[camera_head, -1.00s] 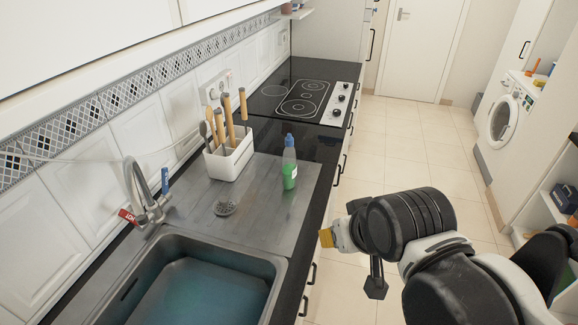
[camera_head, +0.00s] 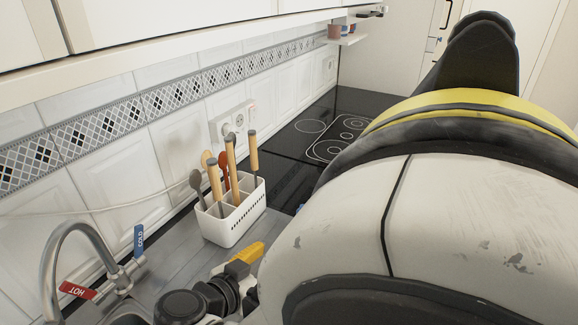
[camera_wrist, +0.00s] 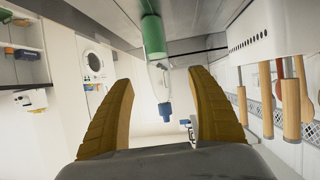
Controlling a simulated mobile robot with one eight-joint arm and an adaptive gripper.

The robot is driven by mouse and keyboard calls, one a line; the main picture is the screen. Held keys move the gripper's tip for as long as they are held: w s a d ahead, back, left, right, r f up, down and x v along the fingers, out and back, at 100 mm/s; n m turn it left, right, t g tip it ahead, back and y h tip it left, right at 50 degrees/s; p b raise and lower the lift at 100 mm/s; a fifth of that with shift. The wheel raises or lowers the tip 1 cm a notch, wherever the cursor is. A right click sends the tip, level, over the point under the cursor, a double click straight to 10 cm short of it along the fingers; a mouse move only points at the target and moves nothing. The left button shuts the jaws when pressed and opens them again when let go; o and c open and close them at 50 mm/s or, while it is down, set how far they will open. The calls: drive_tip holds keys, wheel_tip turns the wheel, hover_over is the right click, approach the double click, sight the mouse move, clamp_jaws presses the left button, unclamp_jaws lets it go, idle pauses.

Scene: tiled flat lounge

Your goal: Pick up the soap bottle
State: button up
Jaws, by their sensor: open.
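The soap bottle (camera_wrist: 154,38), with green liquid and a blue cap, shows upside down in the wrist view. It stands on the drainboard and its clear neck and cap hang between the fingers of my gripper (camera_wrist: 162,77) in the picture. My gripper is open, with a gap on both sides of the bottle; I see no contact.
A white utensil holder (camera_head: 234,216) with several wooden-handled tools stands close by; it also shows in the wrist view (camera_wrist: 262,36). The faucet (camera_head: 68,250) is at the lower left. The black cooktop (camera_head: 335,135) lies behind, and wall cabinets (camera_head: 180,15) hang above.

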drive_tip(key=b+x, duration=0.1)
drive_tip(key=x, duration=0.2)
drive_tip(key=b+x, duration=0.1)
drive_tip(key=x, duration=0.2)
drive_tip(key=b+x, duration=0.2)
drive_tip(key=x, duration=0.1)
drive_tip(key=shift+w+d+r, duration=0.1)
drive_tip(key=shift+d+r, duration=0.1)
drive_tip(key=shift+d, duration=0.25)
drive_tip(key=shift+w+d+f, duration=0.15)
drive_tip(key=shift+w+d, duration=0.1)
drive_tip(key=shift+w, duration=0.15)
drive_tip(key=c, duration=1.4)
